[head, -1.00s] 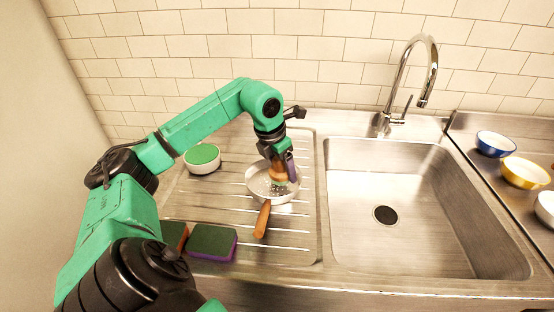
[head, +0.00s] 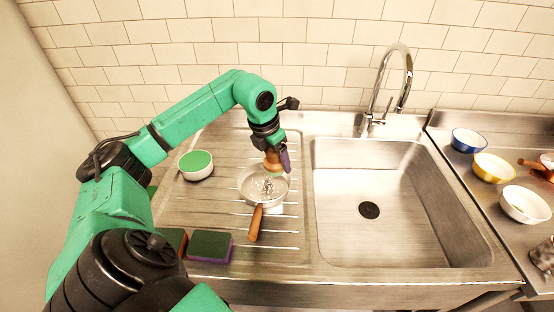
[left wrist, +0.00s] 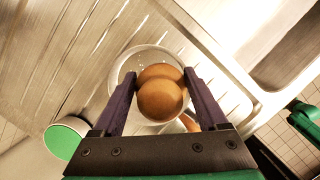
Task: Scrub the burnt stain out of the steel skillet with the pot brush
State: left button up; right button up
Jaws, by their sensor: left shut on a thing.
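The steel skillet (head: 249,191) with a brown handle (head: 256,222) lies on the ribbed drainboard left of the sink. Dark specks and whitish spots show on its inside. My left gripper (head: 279,158) is shut on the pot brush (head: 272,160), which has a round wooden knob, and holds it over the far part of the skillet. In the left wrist view the brush knob (left wrist: 161,98) sits between the two purple fingers and hides much of the skillet (left wrist: 124,66). I cannot tell whether the bristles touch the pan. My right gripper is not in view.
Two sponges, one dark green and purple (head: 210,246), lie at the drainboard's front. A white tub with a green top (head: 196,165) stands behind left. The sink (head: 400,190) is empty. Blue (head: 468,140), yellow (head: 493,167) and white (head: 525,204) bowls stand at right.

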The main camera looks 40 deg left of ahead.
pick_arm(q)
jog(key=shift+r, duration=0.25)
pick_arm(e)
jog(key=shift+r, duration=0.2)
pick_arm(q)
jog(key=shift+r, duration=0.1)
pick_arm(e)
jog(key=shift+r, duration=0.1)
pick_arm(q)
notch_tip(320, 180, up, 3)
jog(key=p, duration=0.2)
jog(key=shift+p, duration=0.3)
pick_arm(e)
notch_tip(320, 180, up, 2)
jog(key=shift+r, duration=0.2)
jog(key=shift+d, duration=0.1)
